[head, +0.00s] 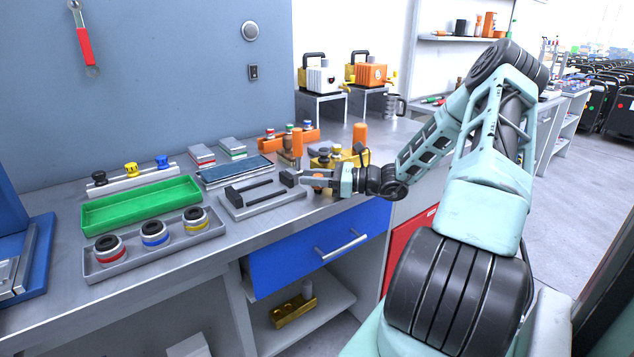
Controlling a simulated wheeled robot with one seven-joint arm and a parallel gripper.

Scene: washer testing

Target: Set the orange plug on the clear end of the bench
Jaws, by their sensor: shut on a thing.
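The grey bench (250,236) runs along the wall.
A grey tray with black tools (240,207) lies just left of the gripper. A green tray (140,206) and a tray of ringed caps (105,273) fill the left. Two pump-like units (370,74) stand on raised stands behind. Some bare bench shows along the front edge.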

